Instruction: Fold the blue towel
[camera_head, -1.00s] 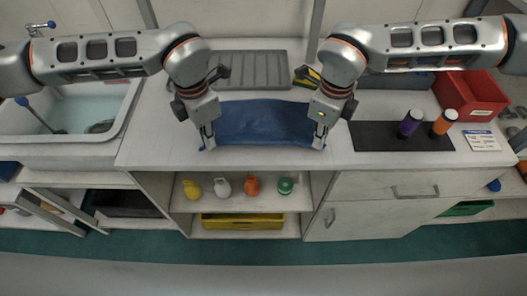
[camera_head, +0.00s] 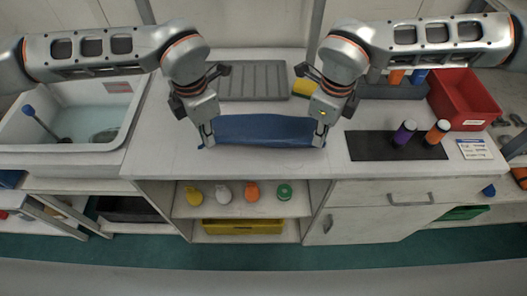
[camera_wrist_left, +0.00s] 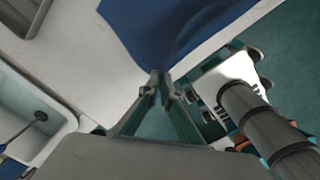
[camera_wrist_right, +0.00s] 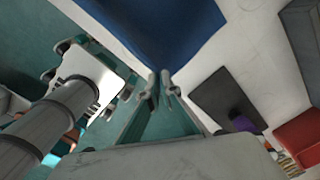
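The blue towel (camera_head: 265,130) shows in the head view as a wide, shallow strip across the middle of the white counter, its near edge stretched between my grippers. My left gripper (camera_head: 208,139) is at its left near corner, and my right gripper (camera_head: 320,138) is at its right near corner. In the left wrist view, the towel (camera_wrist_left: 170,25) narrows into the nearly closed fingertips (camera_wrist_left: 160,84). In the right wrist view, the towel (camera_wrist_right: 165,30) likewise runs into the closed fingertips (camera_wrist_right: 160,84). The towel's underside is hidden.
A grey ribbed tray (camera_head: 253,80) lies behind the towel, with a yellow object (camera_head: 304,89) beside it. A dark mat (camera_head: 370,147) with a purple and an orange bottle is right, near a red bin (camera_head: 462,98). A sink (camera_head: 75,125) is left. Counter in front is clear.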

